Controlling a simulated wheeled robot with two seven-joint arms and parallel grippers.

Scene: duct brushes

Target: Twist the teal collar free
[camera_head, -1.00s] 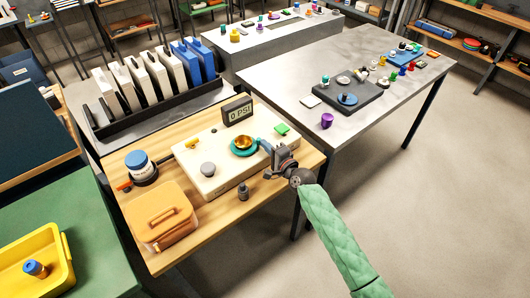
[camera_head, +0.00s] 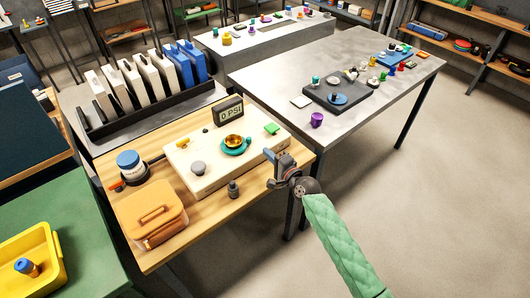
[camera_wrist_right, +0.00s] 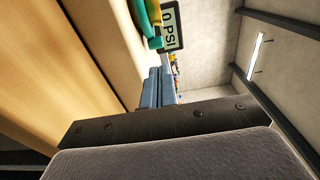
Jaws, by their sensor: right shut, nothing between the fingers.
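The teal collar (camera_head: 237,149) sits around a brass fitting (camera_head: 234,140) on top of the cream panel box (camera_head: 185,160). Its teal edge also shows at the top of the right wrist view (camera_wrist_right: 149,24). My right gripper (camera_head: 268,155) is just off the box's right end, to the right of the collar and apart from it. Its blue fingers (camera_wrist_right: 155,90) are shut with nothing between them. A gauge (camera_head: 228,112) behind the collar reads 0 PSI. My left gripper is out of view.
On the wooden table, an orange lidded box (camera_head: 152,214), a blue-capped jar (camera_head: 130,164) and a small dark cylinder (camera_head: 234,189) stand near the panel box. A grey knob (camera_head: 198,168) and a green block (camera_head: 272,129) are on it. A metal table (camera_head: 270,85) stands behind right.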

